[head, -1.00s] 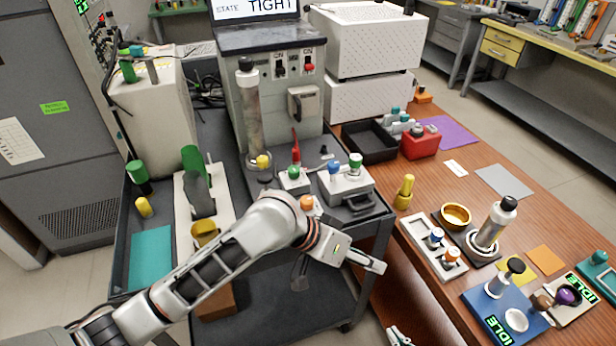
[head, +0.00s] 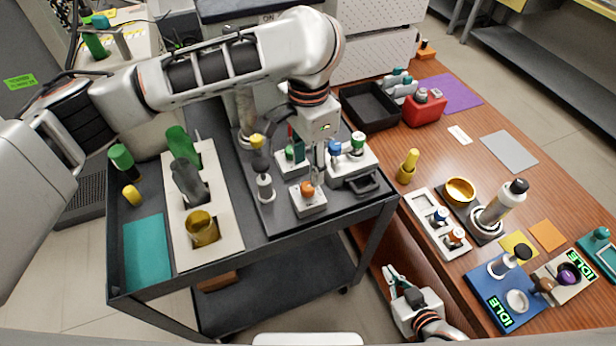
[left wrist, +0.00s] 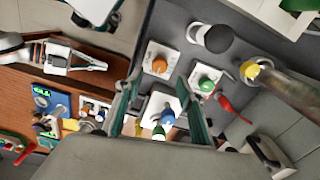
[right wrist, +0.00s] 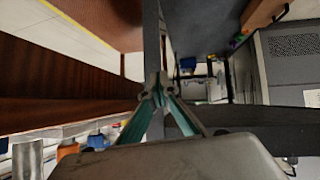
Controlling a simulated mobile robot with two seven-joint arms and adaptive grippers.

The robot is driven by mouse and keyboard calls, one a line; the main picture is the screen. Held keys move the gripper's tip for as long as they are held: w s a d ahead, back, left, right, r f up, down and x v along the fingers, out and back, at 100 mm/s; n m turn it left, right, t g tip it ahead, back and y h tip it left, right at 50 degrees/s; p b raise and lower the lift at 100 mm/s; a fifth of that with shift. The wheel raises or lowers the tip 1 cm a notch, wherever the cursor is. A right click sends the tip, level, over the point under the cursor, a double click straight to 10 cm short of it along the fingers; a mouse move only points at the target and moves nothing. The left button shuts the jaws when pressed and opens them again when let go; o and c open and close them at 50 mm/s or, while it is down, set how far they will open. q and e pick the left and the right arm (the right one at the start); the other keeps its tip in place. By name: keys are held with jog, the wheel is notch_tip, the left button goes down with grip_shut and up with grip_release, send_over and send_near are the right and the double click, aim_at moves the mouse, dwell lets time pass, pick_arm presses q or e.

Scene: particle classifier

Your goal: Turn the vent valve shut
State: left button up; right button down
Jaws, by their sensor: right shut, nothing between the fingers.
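Several small valve blocks stand on the dark cart; I cannot tell which is the vent valve. An orange knob (head: 308,188) tops a white block, also seen in the left wrist view (left wrist: 160,66). A green knob (left wrist: 206,85) with a red lever (left wrist: 232,108) sits beside it. Blue (head: 335,147) and green (head: 358,138) knobs top another block. My left gripper (head: 309,168) points down among these blocks, above the cart. Its fingers (left wrist: 161,78) are apart, with nothing visibly gripped. My right gripper (head: 391,271) is shut and empty beside the wooden table.
A grey column with a yellow knob (head: 257,141) stands left of the valve blocks. A white rack (head: 224,240) with bottles lies further left. The cart's teal mat (head: 147,250) is clear.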

aim_at(309, 186)
pick_arm(q)
notch_tip(309, 186, down, 5)
jog(key=shift+s+f+b, duration=0.1)
jog(key=shift+b, duration=0.35)
jog(key=shift+f, duration=0.75)
pick_arm(e)
jog(key=shift+w+a+r+y, duration=0.15)
jog(key=shift+w+a+r, duration=0.1)
jog(key=shift+a, duration=0.15)
jog(key=shift+w+a+r+y, duration=0.15)
jog(key=shift+a+r, duration=0.05)
jog(key=shift+a, duration=0.2)
pick_arm(q)
grip_shut()
pick_arm(e)
jog(key=shift+d, duration=0.15)
